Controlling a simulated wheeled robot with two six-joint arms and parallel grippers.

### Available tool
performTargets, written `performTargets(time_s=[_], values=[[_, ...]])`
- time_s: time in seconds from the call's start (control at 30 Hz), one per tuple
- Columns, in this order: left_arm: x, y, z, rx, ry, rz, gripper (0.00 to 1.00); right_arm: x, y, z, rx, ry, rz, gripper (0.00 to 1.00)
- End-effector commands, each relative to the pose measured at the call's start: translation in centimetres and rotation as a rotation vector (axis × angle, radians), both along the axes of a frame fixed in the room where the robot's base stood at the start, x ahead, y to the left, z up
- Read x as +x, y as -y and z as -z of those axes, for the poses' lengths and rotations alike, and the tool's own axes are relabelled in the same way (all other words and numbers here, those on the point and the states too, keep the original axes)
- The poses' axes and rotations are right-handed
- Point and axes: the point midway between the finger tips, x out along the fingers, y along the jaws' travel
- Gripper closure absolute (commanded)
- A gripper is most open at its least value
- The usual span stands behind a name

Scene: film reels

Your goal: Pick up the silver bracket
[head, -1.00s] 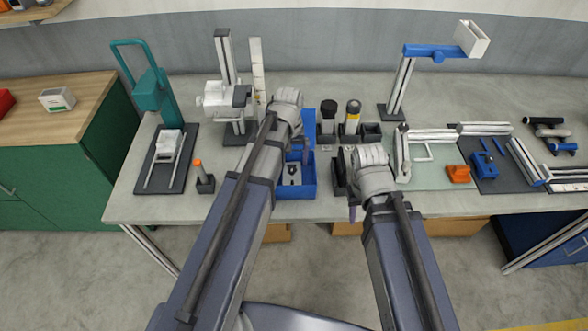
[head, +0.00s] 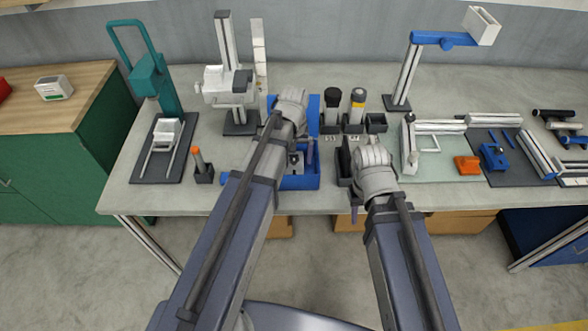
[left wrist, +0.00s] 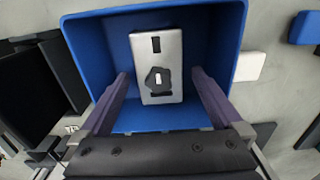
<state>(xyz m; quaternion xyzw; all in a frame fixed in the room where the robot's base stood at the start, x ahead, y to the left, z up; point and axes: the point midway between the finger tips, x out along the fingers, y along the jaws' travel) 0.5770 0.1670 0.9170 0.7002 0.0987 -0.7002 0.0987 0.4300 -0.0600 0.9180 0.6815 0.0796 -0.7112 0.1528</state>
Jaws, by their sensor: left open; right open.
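The silver bracket (left wrist: 170,50) is a flat light-grey plate with a dark slot and a dark pentagonal boss, lying inside a blue bin (left wrist: 82,40). In the head view the bracket (head: 295,160) is partly covered by my left arm, within the blue bin (head: 300,183). My left gripper (left wrist: 160,76) is open, its purple fingers on either side of the bracket with gaps to both sides. No contact is visible. In the head view one finger of the left gripper (head: 308,152) shows over the bin. My right gripper (head: 350,185) is open and empty, right of the bin.
Dark holders with bottles (head: 356,105) stand behind the right gripper. An orange-tipped tool in a black holder (head: 202,168) is left of the bin. A white-and-grey stand (head: 228,85) rises behind. A pale green mat (head: 432,168) lies to the right.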

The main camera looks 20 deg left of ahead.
Motion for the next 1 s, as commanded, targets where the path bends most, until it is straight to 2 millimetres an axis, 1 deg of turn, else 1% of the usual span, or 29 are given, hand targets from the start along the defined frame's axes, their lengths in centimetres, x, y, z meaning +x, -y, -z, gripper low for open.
performTargets(time_s=[0.03,0.17,0.23,0.47,0.57,1.0], values=[[0.1,0.1,1.4,0.000,0.000,0.000,0.00,0.0,0.0,1.4,0.000,0.000,0.000,0.59],[0.0,0.1,2.7,0.000,0.000,0.000,0.00,0.0,0.0,2.7,0.000,0.000,0.000,0.59],[0.0,0.1,3.0,0.000,0.000,0.000,0.00,0.0,0.0,2.9,0.000,0.000,0.000,0.59],[0.0,0.1,2.7,0.000,0.000,0.000,0.00,0.0,0.0,2.7,0.000,0.000,0.000,0.59],[0.0,0.1,2.7,0.000,0.000,0.000,0.10,0.0,0.0,2.7,0.000,0.000,0.000,0.59],[0.0,0.1,2.7,0.000,0.000,0.000,0.60,0.0,0.0,2.7,0.000,0.000,0.000,0.59]])
